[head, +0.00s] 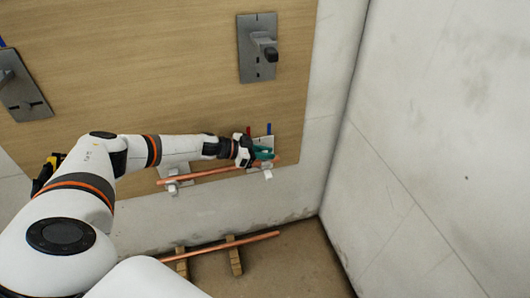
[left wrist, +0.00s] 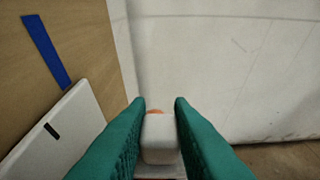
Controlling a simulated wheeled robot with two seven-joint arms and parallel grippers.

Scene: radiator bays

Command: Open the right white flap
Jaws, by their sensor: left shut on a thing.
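The right white flap (left wrist: 160,138) shows as a white block between the green fingers of my left gripper (left wrist: 160,102) in the left wrist view. The fingers are shut on it. In the head view my left gripper (head: 264,153) is at the right white bracket (head: 262,143), near the board's lower right corner, and partly hides it. A small white end (head: 268,174) shows just below the copper pipe there. The left white flap (head: 171,188) is at the left bracket, beside the pipe's left end. My right gripper is not in view.
A copper pipe (head: 215,173) runs along the wooden board's (head: 150,60) lower edge. Another pipe (head: 255,239) lies on wooden blocks (head: 234,258) on the floor. Grey latch plates (head: 257,50) are on the board. A pale wall (head: 430,130) stands close on the right.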

